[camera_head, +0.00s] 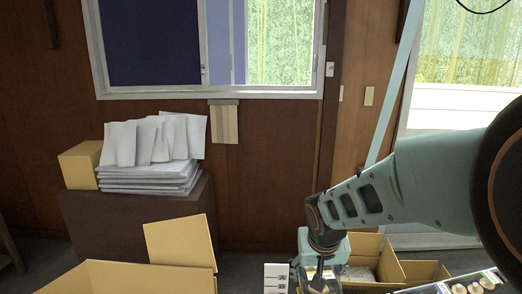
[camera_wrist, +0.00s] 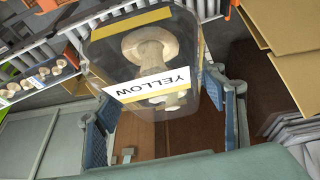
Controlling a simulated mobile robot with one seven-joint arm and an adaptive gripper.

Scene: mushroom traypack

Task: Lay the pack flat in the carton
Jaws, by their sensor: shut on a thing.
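My gripper (camera_head: 322,265) hangs low at the bottom right of the head view, above or in front of the open cartons. In the wrist view my gripper (camera_wrist: 163,98) has blue-padded fingers on both sides of a clear pack (camera_wrist: 165,45) and is shut on it. The pack holds pale brown mushrooms and bears a white label reading YELLOW, with a yellow edge. In the head view the pack is mostly hidden or cut off by the frame. An open brown carton (camera_head: 388,268) with raised flaps stands just right of the gripper; its inside is partly hidden.
Another open carton (camera_head: 130,276) with a raised flap is at the bottom left. More mushroom packs (camera_head: 478,284) stand at the bottom right. A white lettered box (camera_head: 276,278) is left of the gripper. A stack of white sacks (camera_head: 150,160) sits on a dark cabinet by the wall.

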